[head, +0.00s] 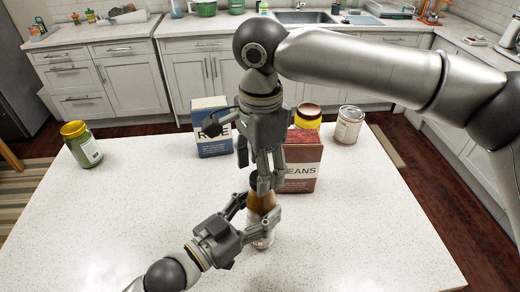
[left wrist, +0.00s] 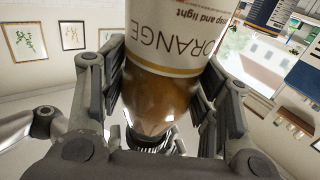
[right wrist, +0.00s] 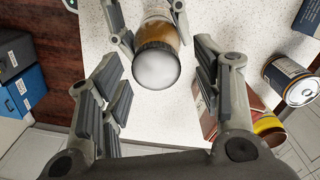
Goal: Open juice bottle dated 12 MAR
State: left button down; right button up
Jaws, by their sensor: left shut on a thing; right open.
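An orange juice bottle (head: 262,225) with a dark cap stands upright at the table's near middle. Its label reads ORANGE in the left wrist view (left wrist: 170,40); no date can be read. My left gripper (head: 257,207) is shut around the bottle's body from the left. My right gripper (head: 264,184) points down from above, open, with its fingers around the cap region and partly hiding it. In the right wrist view the pale round cap top (right wrist: 157,66) lies between the spread fingers; contact cannot be told.
A blue-and-white rice box (head: 211,140), a red beans box (head: 303,165), a yellow-banded jar with a brown lid (head: 308,115) and a can (head: 347,127) stand behind. A yellow-lidded green jar (head: 82,145) stands at far left. The white table (head: 130,225) is clear nearby.

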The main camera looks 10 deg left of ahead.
jog(key=shift+f, duration=0.6)
